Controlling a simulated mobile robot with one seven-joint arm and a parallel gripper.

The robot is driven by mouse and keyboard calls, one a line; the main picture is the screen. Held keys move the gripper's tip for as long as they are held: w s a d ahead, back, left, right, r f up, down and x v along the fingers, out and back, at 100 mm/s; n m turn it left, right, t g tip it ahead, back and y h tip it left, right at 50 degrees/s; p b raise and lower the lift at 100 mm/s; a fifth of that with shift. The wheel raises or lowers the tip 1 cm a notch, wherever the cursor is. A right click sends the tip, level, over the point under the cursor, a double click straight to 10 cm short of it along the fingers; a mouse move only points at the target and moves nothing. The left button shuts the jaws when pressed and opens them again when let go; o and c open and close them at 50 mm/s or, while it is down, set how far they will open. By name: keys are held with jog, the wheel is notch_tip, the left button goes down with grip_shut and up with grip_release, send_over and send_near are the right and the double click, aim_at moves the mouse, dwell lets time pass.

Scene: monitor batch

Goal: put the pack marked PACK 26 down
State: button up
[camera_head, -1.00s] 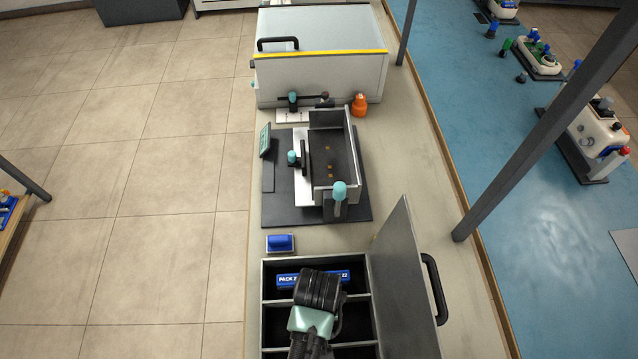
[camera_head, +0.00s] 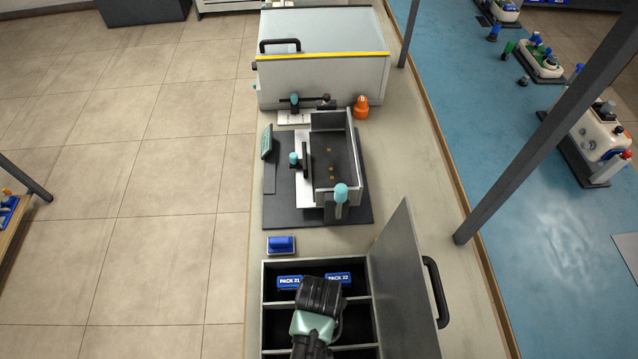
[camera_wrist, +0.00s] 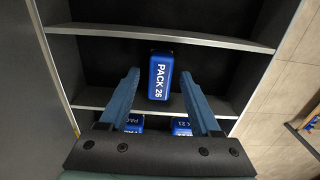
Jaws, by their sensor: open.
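The blue pack marked PACK 26 (camera_wrist: 160,88) shows in the wrist view with its label up, within the middle compartment of a dark divided box (camera_head: 264,310). My gripper (camera_wrist: 160,73) is open, with one finger on each side of the pack and a gap on both sides. In the head view my gripper and wrist cover the middle of the box and hide PACK 26. Packs PACK 21 (camera_head: 289,282) and PACK 22 (camera_head: 339,278) lie in the neighbouring compartment, apart from each other. Their edges also show low in the wrist view.
The box's grey lid (camera_head: 402,285) stands open on the right, with a black handle. A small blue block (camera_head: 281,245) lies on the bench beyond the box. Farther back stand a fixture on a dark plate (camera_head: 285,214), an orange object (camera_head: 361,107) and a clear-topped bin (camera_head: 320,80).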

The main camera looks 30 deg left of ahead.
notch_tip(320, 180, up, 12)
jog(key=shift+r, duration=0.15)
dwell(0.3)
dwell(0.4)
